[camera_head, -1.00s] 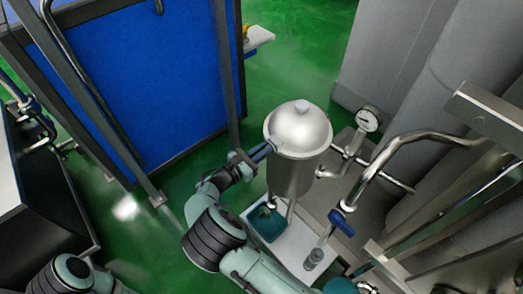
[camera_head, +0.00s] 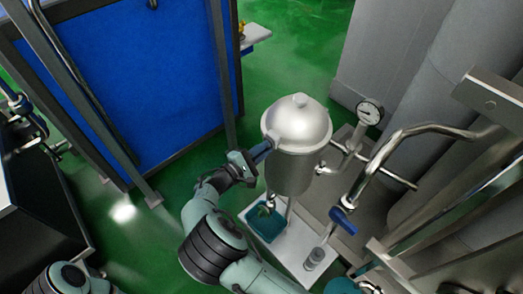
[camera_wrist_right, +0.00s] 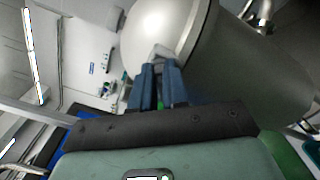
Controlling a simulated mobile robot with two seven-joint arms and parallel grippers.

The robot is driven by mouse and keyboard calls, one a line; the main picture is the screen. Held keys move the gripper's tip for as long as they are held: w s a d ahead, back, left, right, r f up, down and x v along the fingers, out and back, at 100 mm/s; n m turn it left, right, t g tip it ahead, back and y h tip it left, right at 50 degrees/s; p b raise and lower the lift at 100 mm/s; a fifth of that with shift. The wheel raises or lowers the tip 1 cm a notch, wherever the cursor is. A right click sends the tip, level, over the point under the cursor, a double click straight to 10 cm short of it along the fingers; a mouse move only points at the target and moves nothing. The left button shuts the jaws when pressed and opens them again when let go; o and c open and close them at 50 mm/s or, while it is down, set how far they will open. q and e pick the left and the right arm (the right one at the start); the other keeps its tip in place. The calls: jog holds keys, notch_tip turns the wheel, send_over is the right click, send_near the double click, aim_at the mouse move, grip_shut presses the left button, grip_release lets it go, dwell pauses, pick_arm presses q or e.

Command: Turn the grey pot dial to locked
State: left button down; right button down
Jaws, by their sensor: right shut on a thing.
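The grey pot (camera_head: 290,170) is a domed metal vessel that stands upright on legs over a white bench in the head view. Its curved side and rim also fill the upper right of the right wrist view (camera_wrist_right: 245,75). My right gripper (camera_head: 262,150) reaches the pot's left side, just below the lid rim. In the right wrist view its two blue fingers are closed on a small grey piece, the pot dial (camera_wrist_right: 160,53). The fingers hide most of the dial, and I cannot read its setting. My left gripper is out of view.
A teal container (camera_head: 266,226) sits under the pot on the white bench (camera_head: 292,255). A pressure gauge (camera_head: 369,113) and steel pipes with a blue valve handle (camera_head: 343,221) stand to the right. A blue panel (camera_head: 135,80) is at the left, with green floor between.

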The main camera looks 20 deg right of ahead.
jog(key=m, duration=0.1)
jog(key=m+b, duration=0.1)
jog(key=m, duration=0.1)
jog(key=shift+s+f+m+b, duration=0.15)
jog(key=shift+f+m+b, duration=0.15)
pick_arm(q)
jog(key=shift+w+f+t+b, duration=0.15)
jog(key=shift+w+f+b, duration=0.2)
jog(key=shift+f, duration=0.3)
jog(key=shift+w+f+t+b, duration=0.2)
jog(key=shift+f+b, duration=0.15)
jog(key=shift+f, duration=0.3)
pick_arm(e)
jog(key=shift+f+m, duration=0.2)
jog(key=shift+m, duration=1.6)
jog(key=c, duration=1.1)
grip_release()
jog(key=shift+d, duration=0.1)
jog(key=shift+c, duration=0.2)
pick_arm(q)
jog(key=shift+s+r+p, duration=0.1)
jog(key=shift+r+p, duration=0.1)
jog(key=shift+p, duration=0.1)
pick_arm(e)
jog(key=v, duration=1.3)
jog(key=shift+s, duration=0.15)
